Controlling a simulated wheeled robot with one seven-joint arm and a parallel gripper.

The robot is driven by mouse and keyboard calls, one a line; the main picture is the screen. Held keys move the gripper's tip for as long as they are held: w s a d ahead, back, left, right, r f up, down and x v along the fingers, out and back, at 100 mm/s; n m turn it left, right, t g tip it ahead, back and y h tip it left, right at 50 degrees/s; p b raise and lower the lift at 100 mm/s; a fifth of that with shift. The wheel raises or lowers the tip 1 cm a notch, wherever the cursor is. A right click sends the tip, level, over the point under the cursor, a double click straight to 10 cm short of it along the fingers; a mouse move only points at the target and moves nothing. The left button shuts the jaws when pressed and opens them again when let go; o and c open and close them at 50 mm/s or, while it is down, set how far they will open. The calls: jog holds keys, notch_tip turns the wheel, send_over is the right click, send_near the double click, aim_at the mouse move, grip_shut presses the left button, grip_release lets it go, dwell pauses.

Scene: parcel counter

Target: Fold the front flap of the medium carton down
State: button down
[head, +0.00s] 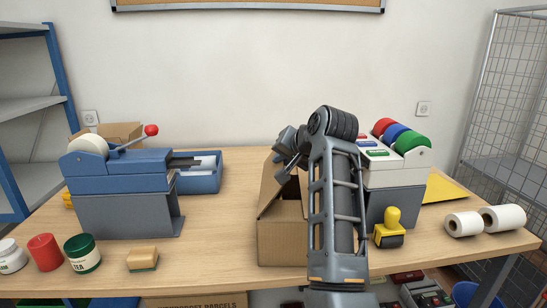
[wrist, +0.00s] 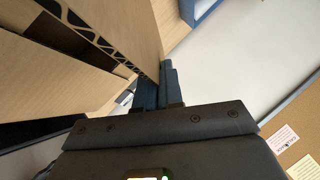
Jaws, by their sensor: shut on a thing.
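The medium carton (head: 282,238) is an open brown cardboard box near the table's front edge, partly hidden behind my arm. A tall flap (head: 270,188) stands up at its left. My gripper (head: 284,156) is at the top of the carton, tilted down. In the wrist view my gripper (wrist: 158,82) is shut against cardboard, with a carton flap (wrist: 145,30) and its corrugated edge close at the left. I cannot tell which flap is in the jaws. The front flap is not clearly visible, and the carton's far right side is hidden by my arm.
A blue tape machine (head: 120,180) and blue tray (head: 200,180) stand left. A label dispenser (head: 395,180) and yellow stamp (head: 391,225) stand close right of my arm. Paper rolls (head: 465,224) lie farther right. A sponge (head: 142,257) and jars are front left. Table between sponge and carton is clear.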

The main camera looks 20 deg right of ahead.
jog(key=shift+m+t+y, duration=0.8)
jog(key=shift+y, duration=0.1)
jog(key=shift+s+d+f+b, duration=0.1)
jog(key=shift+s+d+f, duration=0.15)
jog(key=shift+d+f, duration=0.45)
jog(key=shift+s+d+f+b, duration=0.15)
jog(key=shift+s+d+f, duration=0.2)
jog(key=shift+f, duration=0.5)
jog(key=shift+s+d+f+b, duration=0.1)
jog(key=shift+s+d+f, duration=0.1)
jog(key=shift+d+f, duration=0.5)
jog(key=shift+a+f, duration=0.15)
jog(key=shift+f, duration=0.05)
jog(key=c, duration=1.4)
grip_release()
jog(key=shift+o, duration=0.3)
jog(key=shift+r, duration=0.35)
jog(key=v, duration=0.7)
jog(key=shift+s, duration=0.3)
jog(key=shift+c, duration=0.4)
